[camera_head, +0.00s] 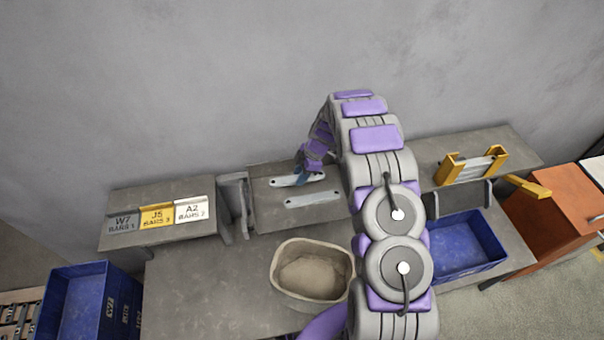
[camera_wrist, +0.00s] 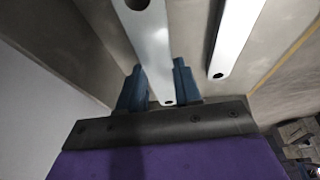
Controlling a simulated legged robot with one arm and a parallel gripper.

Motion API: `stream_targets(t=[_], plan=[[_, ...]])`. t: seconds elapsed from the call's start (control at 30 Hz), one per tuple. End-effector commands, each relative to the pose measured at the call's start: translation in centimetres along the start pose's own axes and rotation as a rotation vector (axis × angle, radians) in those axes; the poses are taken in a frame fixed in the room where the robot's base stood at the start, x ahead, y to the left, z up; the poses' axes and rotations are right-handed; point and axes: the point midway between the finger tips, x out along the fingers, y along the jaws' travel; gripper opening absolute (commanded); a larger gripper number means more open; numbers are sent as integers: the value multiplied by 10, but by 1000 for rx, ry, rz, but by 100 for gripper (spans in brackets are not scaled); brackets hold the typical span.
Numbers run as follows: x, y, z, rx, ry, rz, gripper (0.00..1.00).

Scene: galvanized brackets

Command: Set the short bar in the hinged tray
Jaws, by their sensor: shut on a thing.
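My gripper (camera_head: 303,178) is over the middle grey stand, its blue fingers shut on one flat, pale metal bar (camera_head: 284,183). In the wrist view that bar (camera_wrist: 152,50) runs between the two fingers (camera_wrist: 159,88), with a hole at each visible end. A second, similar bar (camera_head: 312,200) lies beside it on the stand and shows at upper right in the wrist view (camera_wrist: 232,40), apart from the gripper. I cannot tell which bar is shorter, or whether the held one still touches the surface. I cannot pick out the hinged tray with certainty.
A beige basin (camera_head: 283,290) stands in front of the grey stand. Labelled grey, yellow and white plates (camera_head: 157,216) are at left. Yellow brackets (camera_head: 449,169) hold pale bars at right. Blue bins stand at lower left (camera_head: 80,272) and right (camera_head: 470,273). My arm hides part of the bench.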

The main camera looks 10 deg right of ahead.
Motion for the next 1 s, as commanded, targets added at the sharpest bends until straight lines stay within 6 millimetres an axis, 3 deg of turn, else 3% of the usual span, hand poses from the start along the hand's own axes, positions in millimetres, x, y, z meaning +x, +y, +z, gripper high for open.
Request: stream_targets(t=[0.17,0.2,0.47,0.77,1.0], plan=[[2,0,3,1,2,1,0],[2,0,3,0,2,0,34],[2,0,3,0,3,0,59],[0,0,1,0,1,0,59],[-28,1,-3,0,2,2,59]])
